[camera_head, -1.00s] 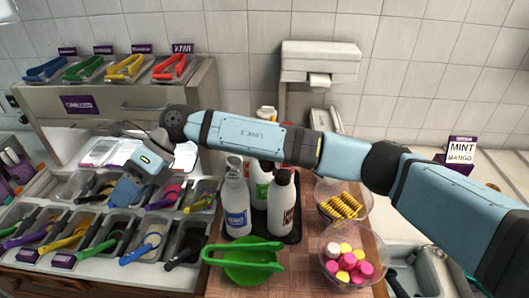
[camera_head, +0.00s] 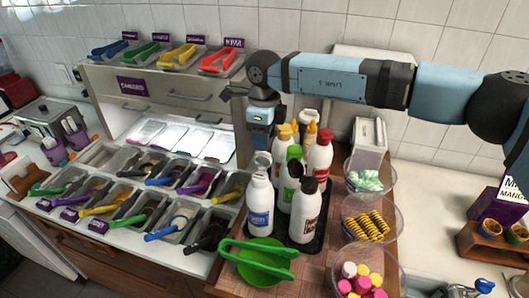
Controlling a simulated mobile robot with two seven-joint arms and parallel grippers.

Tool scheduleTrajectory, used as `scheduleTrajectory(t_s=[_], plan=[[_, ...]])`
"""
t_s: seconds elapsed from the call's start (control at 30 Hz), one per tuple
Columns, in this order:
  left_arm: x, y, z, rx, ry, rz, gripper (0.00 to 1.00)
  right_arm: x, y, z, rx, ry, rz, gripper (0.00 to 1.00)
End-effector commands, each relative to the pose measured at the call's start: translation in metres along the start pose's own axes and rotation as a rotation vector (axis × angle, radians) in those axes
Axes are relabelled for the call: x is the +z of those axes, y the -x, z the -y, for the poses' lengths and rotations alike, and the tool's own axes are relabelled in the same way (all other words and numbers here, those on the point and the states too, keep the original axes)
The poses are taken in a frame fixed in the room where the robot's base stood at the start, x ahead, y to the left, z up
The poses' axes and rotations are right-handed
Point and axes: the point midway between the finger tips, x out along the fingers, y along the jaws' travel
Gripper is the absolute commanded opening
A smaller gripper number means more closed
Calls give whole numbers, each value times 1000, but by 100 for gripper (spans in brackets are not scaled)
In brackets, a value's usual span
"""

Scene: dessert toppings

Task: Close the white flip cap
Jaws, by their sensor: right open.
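A white bottle with a blue label (camera_head: 260,208) stands upright at the front left of a group of bottles. Its whitish cap (camera_head: 262,164) is small, and I cannot tell clearly how far its lid is raised. My right gripper (camera_head: 260,146) points down just above and behind this cap, among the bottle tops. It is open, with its fingertips small and partly hard to make out. I see nothing held in it. My left gripper is not in view.
Brown-capped (camera_head: 306,210), green-capped (camera_head: 291,178), red-capped (camera_head: 320,152) and yellow-capped bottles crowd a dark tray (camera_head: 301,246). A green bowl (camera_head: 258,268) with green tongs lies in front. Clear bowls (camera_head: 368,222) line the right; topping pans (camera_head: 180,217) fill the left.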

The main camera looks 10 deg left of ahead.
Motion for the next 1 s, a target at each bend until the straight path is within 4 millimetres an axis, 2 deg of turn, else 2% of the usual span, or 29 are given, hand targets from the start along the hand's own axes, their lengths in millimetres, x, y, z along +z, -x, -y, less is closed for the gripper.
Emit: scheduleTrajectory(t_s=[0.13, 0.3, 0.5, 0.73, 0.77, 0.93, 1.0], plan=[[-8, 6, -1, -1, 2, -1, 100, 0, -29, -1, 3, 0, -1, 43], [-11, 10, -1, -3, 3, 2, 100, 0, -53, 0, 2, -1, 0, 43], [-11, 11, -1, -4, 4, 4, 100, 0, -64, 0, 1, -1, 1, 43], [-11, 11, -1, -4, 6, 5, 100, 0, -66, 0, 1, 0, 1, 43], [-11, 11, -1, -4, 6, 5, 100, 0, -66, 0, 1, 0, 1, 41], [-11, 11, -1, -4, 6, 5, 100, 0, -65, 0, 1, 0, 1, 2], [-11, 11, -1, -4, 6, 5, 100, 0, -65, 0, 1, 0, 2, 0]])
